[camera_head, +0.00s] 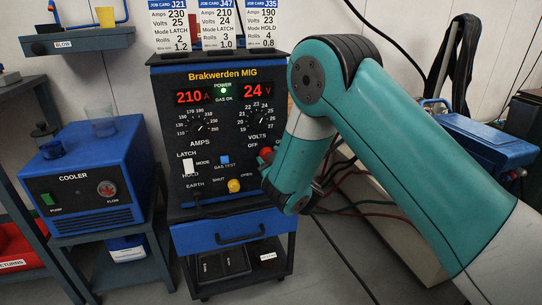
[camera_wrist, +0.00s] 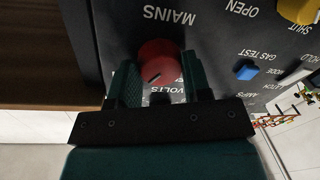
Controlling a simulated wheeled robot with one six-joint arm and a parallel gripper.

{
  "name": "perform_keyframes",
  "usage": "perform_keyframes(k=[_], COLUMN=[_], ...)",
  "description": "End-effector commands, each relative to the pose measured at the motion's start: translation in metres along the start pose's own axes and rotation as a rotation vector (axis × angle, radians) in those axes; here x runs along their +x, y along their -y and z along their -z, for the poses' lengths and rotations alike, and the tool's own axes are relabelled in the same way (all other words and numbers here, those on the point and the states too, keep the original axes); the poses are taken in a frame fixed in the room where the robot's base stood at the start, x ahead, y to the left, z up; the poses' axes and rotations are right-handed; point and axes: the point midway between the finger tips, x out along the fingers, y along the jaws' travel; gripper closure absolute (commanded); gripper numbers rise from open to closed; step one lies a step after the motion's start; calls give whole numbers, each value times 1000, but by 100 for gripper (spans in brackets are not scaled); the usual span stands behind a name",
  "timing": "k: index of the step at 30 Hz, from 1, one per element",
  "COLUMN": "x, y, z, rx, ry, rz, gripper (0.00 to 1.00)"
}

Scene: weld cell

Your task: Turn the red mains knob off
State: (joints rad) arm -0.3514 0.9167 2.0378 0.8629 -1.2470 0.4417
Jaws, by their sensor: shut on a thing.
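The red mains knob (camera_head: 266,153) is on the right side of the Brakwerden MIG panel (camera_head: 215,125), beside the word OFF. My arm partly hides it in the head view. In the wrist view the red knob (camera_wrist: 160,62) sits between the two green fingers of my gripper (camera_wrist: 160,75), below the upside-down word MAINS. My gripper is shut on the knob. A dark pointer mark shows on the knob's near side, slanting to the lower left in the wrist view. The green power lamp (camera_head: 223,90) is lit, and the displays read 210 A and 24 V.
The yellow gas knob (camera_head: 234,186), blue gas test button (camera_head: 225,160) and white mode switch (camera_head: 188,167) are on the same panel. A blue cooler (camera_head: 85,170) stands left. Red and dark cables (camera_head: 345,200) run behind my arm.

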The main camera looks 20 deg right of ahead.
Motion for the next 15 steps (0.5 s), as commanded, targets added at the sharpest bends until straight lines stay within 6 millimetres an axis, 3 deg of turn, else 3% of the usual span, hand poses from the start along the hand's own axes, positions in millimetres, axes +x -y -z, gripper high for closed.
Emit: perform_keyframes(k=[15], x=[0], y=[1], z=[3], rx=[-487], ry=[53], rz=[10], gripper=[79])
